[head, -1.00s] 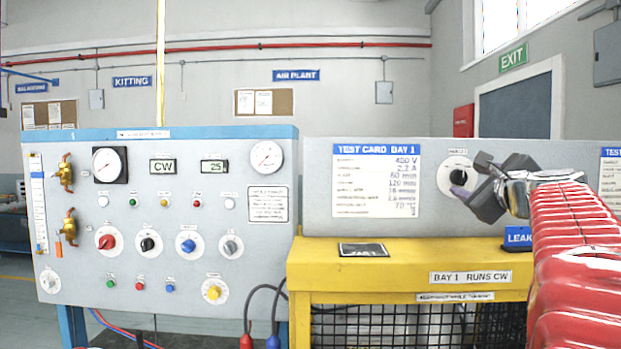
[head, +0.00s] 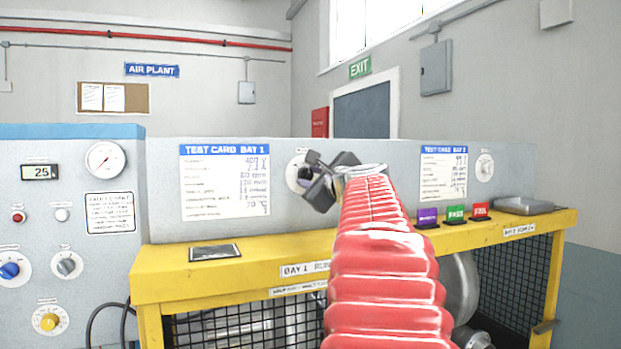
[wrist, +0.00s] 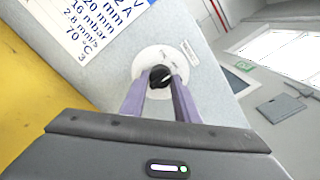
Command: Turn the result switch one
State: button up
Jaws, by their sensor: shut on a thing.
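The result switch (wrist: 160,76) is a black knob on a round white dial plate, on the grey panel beside the first Bay 1 test card (head: 225,181). In the wrist view my gripper (wrist: 161,84) has its two purple fingers on either side of the knob, shut on it. The knob shows a light pointer mark, but the small label print around it is unreadable. In the head view my gripper (head: 307,176) covers most of the knob, and part of the white dial plate shows at its left.
A second test card (head: 444,173) and another dial (head: 485,167) are to the right. Purple (head: 427,217), green (head: 456,214) and red (head: 480,211) labelled blocks and a grey flat box (head: 523,206) sit on the yellow bench (head: 180,285). A dark plate (head: 214,253) lies at the left.

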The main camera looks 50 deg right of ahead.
jog(key=c, duration=0.3)
jog(key=shift+d, duration=0.2)
jog(key=shift+c, duration=0.3)
jog(key=shift+a, duration=0.15)
jog(key=shift+n, duration=0.5)
jog(key=n, duration=0.2)
jog(key=shift+n, duration=0.3)
jog(key=n, duration=0.5)
jog(key=shift+f+n, duration=0.1)
jog(key=shift+n, duration=0.2)
